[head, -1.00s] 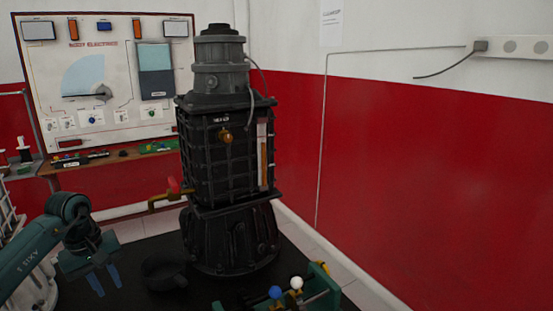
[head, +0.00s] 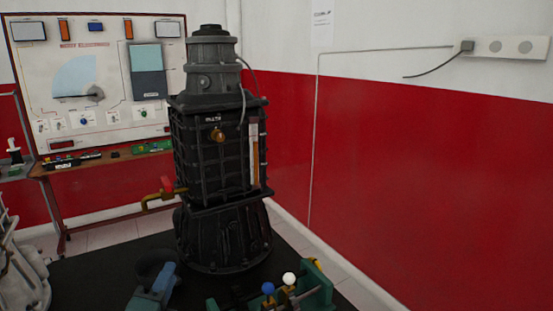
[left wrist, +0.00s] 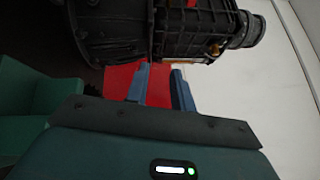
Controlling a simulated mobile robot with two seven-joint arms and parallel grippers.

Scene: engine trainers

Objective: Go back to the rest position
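My left gripper (head: 160,280) is low in the head view, in front of a dark round cup (head: 152,259) and left of the green lever stand. Its blue fingers show apart in the left wrist view (left wrist: 158,86), with only a red surface visible between them, so it looks open and empty. The tall black engine trainer (head: 212,150) stands upright behind it; part of it also shows at the top of the left wrist view (left wrist: 190,28). My right gripper is out of view.
A green stand (head: 318,290) with a blue-knobbed and a white-knobbed lever is at the bottom middle. A diagram board (head: 95,75) stands behind.

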